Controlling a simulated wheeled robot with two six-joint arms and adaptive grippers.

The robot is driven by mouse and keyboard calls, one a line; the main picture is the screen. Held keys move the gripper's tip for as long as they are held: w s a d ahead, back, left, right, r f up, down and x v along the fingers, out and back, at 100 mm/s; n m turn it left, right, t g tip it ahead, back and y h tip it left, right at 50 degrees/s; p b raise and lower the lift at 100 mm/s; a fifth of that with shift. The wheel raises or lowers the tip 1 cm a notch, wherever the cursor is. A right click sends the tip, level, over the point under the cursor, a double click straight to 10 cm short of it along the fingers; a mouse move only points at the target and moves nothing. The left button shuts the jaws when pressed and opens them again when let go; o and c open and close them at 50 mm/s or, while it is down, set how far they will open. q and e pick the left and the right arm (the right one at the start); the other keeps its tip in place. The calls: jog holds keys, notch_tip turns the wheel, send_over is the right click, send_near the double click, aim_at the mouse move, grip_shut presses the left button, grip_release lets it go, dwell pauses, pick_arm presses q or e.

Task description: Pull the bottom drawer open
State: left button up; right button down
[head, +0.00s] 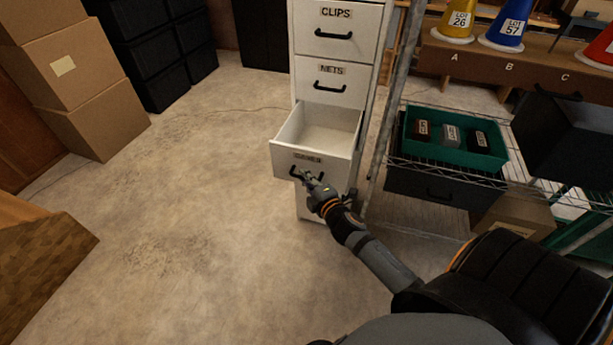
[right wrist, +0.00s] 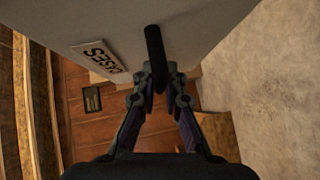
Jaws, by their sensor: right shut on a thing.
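A white cabinet (head: 342,48) stands at the centre of the head view, with shut drawers labelled CLIPS and NETS. Below them a drawer (head: 318,128) is pulled out and its visible inside is empty. Its label is hard to read in the head view. My right gripper (head: 306,178) is at this drawer's front. It is shut on the black handle (head: 293,172), which also shows between the fingers in the right wrist view (right wrist: 154,50). White cabinet front shows below the open drawer, partly hidden by it and my arm. My left gripper is not in view.
A wire shelf (head: 445,173) with a green tray (head: 455,154) stands close to the right of the cabinet. Cardboard boxes (head: 75,75) and black bins (head: 150,55) stand at the left. The floor left and front of the drawer is clear.

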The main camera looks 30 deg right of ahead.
jog(key=c, duration=1.7)
grip_release()
jog(key=shift+s, duration=0.15)
jog(key=s+r, duration=0.1)
jog(key=s, duration=1)
jog(key=shift+s+a+r, duration=0.3)
jog(key=shift+a+r, duration=0.05)
jog(key=shift+r, duration=0.05)
